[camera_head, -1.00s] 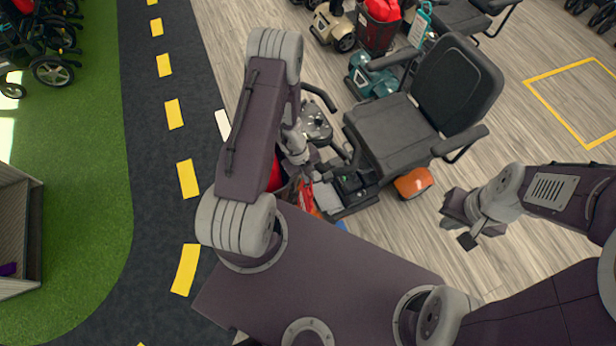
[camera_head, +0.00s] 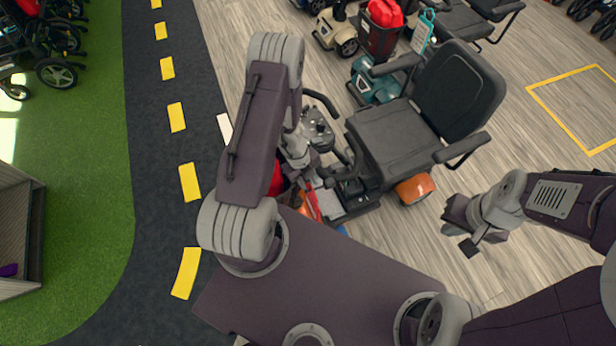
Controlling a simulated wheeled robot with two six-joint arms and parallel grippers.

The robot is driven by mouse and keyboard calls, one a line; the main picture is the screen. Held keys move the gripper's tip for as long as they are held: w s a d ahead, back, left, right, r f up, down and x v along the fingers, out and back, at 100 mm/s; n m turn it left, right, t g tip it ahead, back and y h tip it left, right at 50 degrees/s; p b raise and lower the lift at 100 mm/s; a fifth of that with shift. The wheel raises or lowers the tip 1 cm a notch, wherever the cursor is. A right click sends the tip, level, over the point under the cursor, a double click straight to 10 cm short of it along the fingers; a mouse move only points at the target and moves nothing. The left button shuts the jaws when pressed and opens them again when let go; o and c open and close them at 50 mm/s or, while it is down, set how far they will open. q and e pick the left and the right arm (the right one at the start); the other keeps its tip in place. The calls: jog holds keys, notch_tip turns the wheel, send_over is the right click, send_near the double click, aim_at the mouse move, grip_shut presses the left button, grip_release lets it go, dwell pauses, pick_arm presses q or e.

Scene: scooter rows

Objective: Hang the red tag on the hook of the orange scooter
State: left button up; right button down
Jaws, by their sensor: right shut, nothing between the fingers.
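The orange scooter (camera_head: 415,188) stands in the middle, with a black seat and orange bodywork at its rear. I cannot make out the scooter's hook. My right gripper (camera_head: 458,239) is shut and empty over bare floor, right of the scooter.
More scooters stand at the back. Open wood floor lies at right; a dark path (camera_head: 150,200) runs at left.

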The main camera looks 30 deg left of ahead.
pick_arm(q)
jog(key=p+v, duration=0.4)
jog(key=v, duration=0.4)
